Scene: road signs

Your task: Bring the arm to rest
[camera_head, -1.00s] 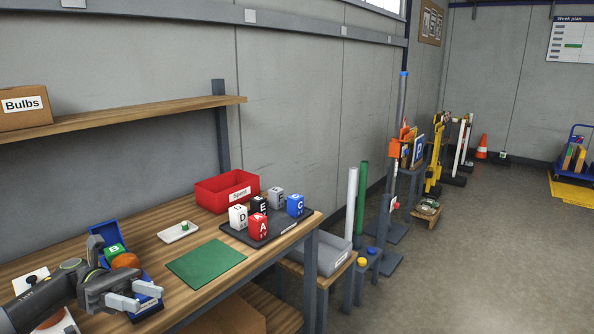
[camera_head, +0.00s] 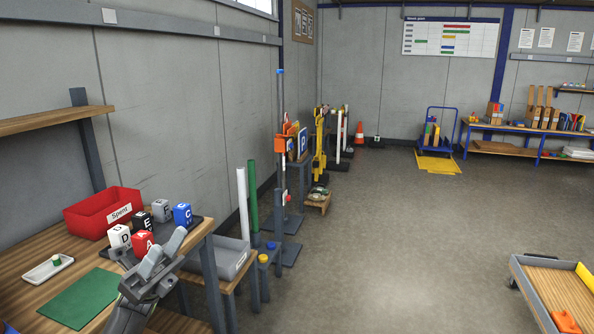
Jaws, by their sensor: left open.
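My left gripper (camera_head: 154,258) is open and empty, raised over the right front edge of the wooden workbench (camera_head: 32,308). Its fingers overlap the red A block (camera_head: 143,241) and the dark tray in the picture; I see no hold on either. Beside that block stand the white D block (camera_head: 119,237), a black E block (camera_head: 141,222), a grey block (camera_head: 161,210) and a blue block (camera_head: 182,214). My right gripper is not in view.
A red Spent bin (camera_head: 101,212), a small white dish (camera_head: 48,268) and a green mat (camera_head: 82,299) are on the bench. A grey bin (camera_head: 228,257) stands right of it. Open floor (camera_head: 390,230) lies right, with a wooden-bedded cart (camera_head: 555,290) at lower right.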

